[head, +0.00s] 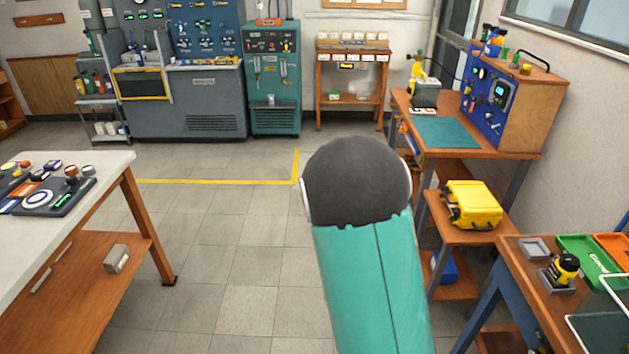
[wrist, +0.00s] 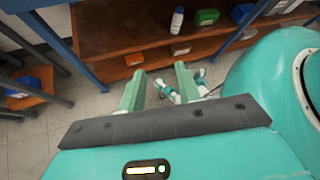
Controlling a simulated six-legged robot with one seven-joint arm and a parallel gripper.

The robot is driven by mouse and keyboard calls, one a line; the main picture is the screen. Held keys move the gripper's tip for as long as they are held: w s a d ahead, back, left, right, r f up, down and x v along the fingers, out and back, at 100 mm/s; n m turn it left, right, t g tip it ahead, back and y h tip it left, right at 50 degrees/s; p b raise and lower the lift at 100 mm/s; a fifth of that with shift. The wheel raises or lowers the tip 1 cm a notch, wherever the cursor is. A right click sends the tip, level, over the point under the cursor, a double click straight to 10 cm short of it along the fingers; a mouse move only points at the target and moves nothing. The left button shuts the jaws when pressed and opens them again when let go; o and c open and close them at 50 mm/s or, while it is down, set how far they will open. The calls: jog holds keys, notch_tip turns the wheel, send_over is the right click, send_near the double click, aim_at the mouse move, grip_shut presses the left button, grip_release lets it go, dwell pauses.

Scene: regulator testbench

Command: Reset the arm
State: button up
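My arm rises in the middle of the head view, a teal link (head: 372,285) with a dark rounded joint (head: 357,180) on top. My gripper does not show in the head view. In the wrist view my gripper (wrist: 159,80) has its two pale green fingers spread apart, with nothing held between them. Past the fingers lie the floor and some small teal and white parts, probably my own legs. A shelf unit (wrist: 150,45) stands beyond the fingers, apart from them.
A white-topped table (head: 75,210) stands at left. At right are a bench with a blue panel (head: 490,95), a yellow case (head: 470,204) on a lower shelf, and a nearer table with a yellow and black device (head: 563,268). The tiled floor (head: 235,255) between is clear.

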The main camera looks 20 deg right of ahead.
jog(key=w+a+r+m+t+y, duration=0.3)
jog(key=a+r+m+t, duration=0.3)
jog(key=a+r, duration=0.3)
jog(key=w+a+r+m+t+y, duration=0.3)
jog(key=a+r, duration=0.7)
jog(key=r, duration=0.7)
jog(key=m+t+y, duration=0.2)
jog(key=m+t, duration=0.1)
jog(key=t, duration=0.1)
jog(key=shift+a+m+t, duration=0.15)
jog(key=shift+m+t, duration=0.25)
